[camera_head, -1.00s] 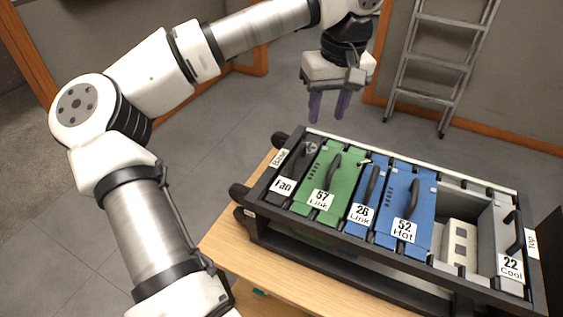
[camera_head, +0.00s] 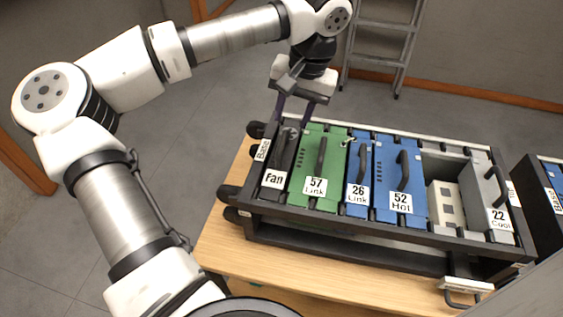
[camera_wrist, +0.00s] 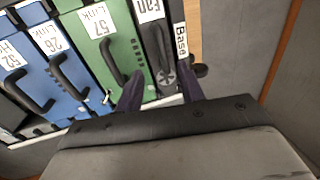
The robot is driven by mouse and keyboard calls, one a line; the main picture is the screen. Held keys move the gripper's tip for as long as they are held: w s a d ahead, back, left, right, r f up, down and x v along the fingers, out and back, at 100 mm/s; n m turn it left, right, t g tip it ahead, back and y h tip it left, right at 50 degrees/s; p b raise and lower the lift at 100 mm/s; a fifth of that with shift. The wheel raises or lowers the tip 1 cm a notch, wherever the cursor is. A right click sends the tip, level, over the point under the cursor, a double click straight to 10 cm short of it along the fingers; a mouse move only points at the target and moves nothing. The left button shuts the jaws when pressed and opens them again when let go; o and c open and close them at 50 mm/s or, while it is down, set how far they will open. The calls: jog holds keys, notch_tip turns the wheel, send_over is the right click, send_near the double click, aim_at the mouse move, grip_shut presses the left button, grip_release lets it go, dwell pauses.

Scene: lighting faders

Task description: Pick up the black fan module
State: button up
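The black fan module (camera_head: 281,160) sits in the left end slot of the rack, with a white "Fan" label and a dark handle. It also shows in the wrist view (camera_wrist: 152,42), between the green "57 Link" module and the strip labelled "Base". My gripper (camera_head: 293,119) is above the far end of the fan module. In the wrist view the fingers (camera_wrist: 160,92) are on either side of the fan module's far end, one over the green module. I cannot tell whether they touch anything.
The black rack (camera_head: 340,231) stands on a wooden table (camera_head: 225,255). It holds a green module (camera_head: 313,188), two blue modules (camera_head: 402,180) and a grey one (camera_head: 492,195), beside a partly open slot. Another unit (camera_head: 540,195) stands to the right. A ladder (camera_head: 378,61) is behind.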

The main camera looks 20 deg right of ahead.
aim_at(283, 141)
jog(key=f, duration=0.2)
jog(key=w+a+f, duration=0.1)
jog(key=f, duration=0.2)
jog(key=f+p, duration=0.1)
jog(key=f, duration=0.1)
jog(key=shift+w+a+f, duration=0.15)
jog(key=shift+a, duration=0.05)
jog(key=shift+c, duration=0.2)
grip_shut()
dwell(1.1)
